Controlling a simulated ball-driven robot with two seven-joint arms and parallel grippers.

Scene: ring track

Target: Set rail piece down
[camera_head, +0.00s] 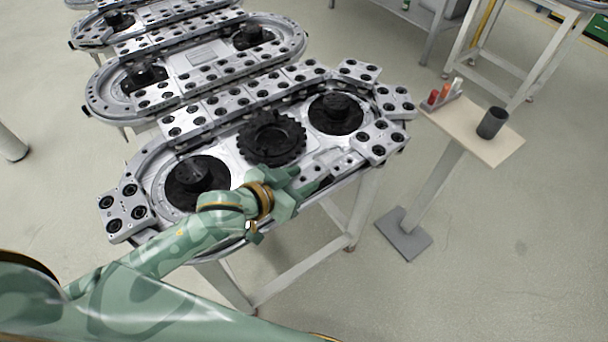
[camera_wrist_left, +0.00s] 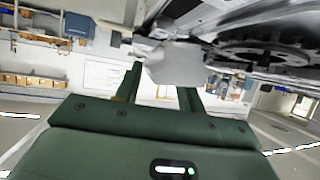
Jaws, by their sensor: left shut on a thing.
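My left gripper (camera_head: 308,183) is at the near edge of the closest ring track (camera_head: 147,170), shut on a rail piece. In the left wrist view the rail piece (camera_wrist_left: 176,63) is a pale grey block between the two fingers (camera_wrist_left: 160,88), beside the underside of the track. In the head view the gripper and wrist hide much of the near straight, so I cannot tell whether the piece touches the track. Other grey rail pieces with black rollers (camera_head: 378,140) sit on the track's right end. My right gripper is not in view.
A black toothed gear (camera_head: 271,138) stands mid-track between two black hubs, near my wrist. More ring tracks (camera_head: 203,55) lie behind. A small stand (camera_head: 490,148) at the right holds a dark cup (camera_head: 492,123) and small bottles. Floor is clear in front at the right.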

